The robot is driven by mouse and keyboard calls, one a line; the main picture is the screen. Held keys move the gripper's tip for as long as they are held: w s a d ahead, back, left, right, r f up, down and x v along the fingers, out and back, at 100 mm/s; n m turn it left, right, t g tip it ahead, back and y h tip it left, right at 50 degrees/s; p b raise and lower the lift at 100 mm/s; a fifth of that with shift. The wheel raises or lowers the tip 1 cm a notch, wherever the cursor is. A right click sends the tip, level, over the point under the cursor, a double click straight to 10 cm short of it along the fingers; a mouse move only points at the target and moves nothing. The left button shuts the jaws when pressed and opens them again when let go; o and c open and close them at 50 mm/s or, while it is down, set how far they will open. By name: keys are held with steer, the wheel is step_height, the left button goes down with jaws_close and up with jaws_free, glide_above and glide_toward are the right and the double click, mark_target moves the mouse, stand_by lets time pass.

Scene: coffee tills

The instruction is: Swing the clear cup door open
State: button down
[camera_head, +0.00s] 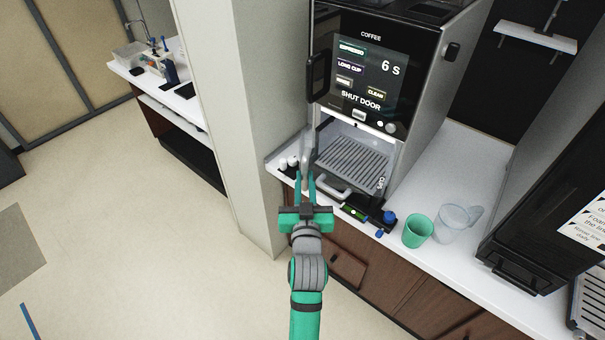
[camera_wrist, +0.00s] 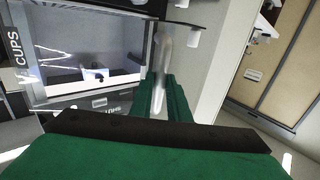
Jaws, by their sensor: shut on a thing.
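The coffee machine (camera_head: 360,70) stands on the white counter with its cup bay (camera_head: 352,158) uncovered in front. The clear cup door (camera_head: 308,150) looks like a narrow, pale, nearly edge-on piece at the bay's left side, standing out from the machine. My gripper (camera_head: 312,178) is at this piece, its green fingers shut on it. In the wrist view, a pale upright strip of the door (camera_wrist: 163,60) runs down between the fingers (camera_wrist: 165,98). The fingers hide part of it, so handle and panel cannot be told apart.
The screen reads "SHUT DOOR" and "6 s". A green cup (camera_head: 417,231) and a clear jug (camera_head: 455,222) stand on the counter to the right. A wall pillar (camera_head: 238,110) is close on the left. Small white items (camera_head: 288,162) lie by the machine's left side.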

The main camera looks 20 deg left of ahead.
steer(key=shift+s+d, duration=0.15)
steer(key=shift+d, duration=0.25)
steer(key=s+d, duration=0.4)
steer(key=shift+s, duration=0.4)
steer(key=shift+s+d, duration=1.05)
steer(key=shift+d, duration=0.2)
steer(key=shift+s+d, duration=0.9)
steer(key=shift+d, duration=0.2)
steer(key=shift+d, duration=0.1)
